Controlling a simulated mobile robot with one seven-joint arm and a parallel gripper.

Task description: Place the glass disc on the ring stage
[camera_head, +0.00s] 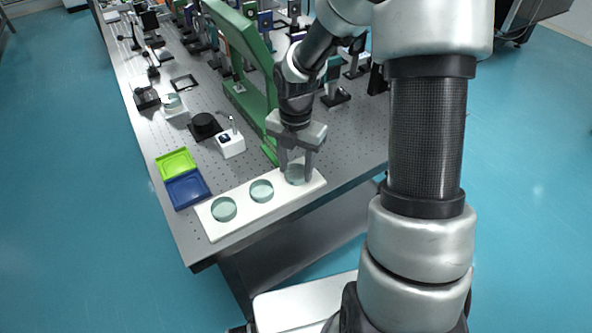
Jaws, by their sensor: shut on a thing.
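A white tray (241,223) lies along the front edge of the optical table and bears glass discs. One glass disc (223,209) is at its left end and another glass disc (261,191) is in its middle. My gripper (296,168) points down over the tray's right end. It is shut on a third glass disc (295,176), between its fingers; I cannot tell whether that disc still touches the tray. A small black round stage (205,126) stands farther back on the table; I cannot tell whether it is the ring stage.
A green (176,163) and a blue tray (187,189) lie left of the white tray. A white block (231,145) with a small post stands behind it. A tall green frame (243,50) rises close to my arm. Many optics mounts crowd the back.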

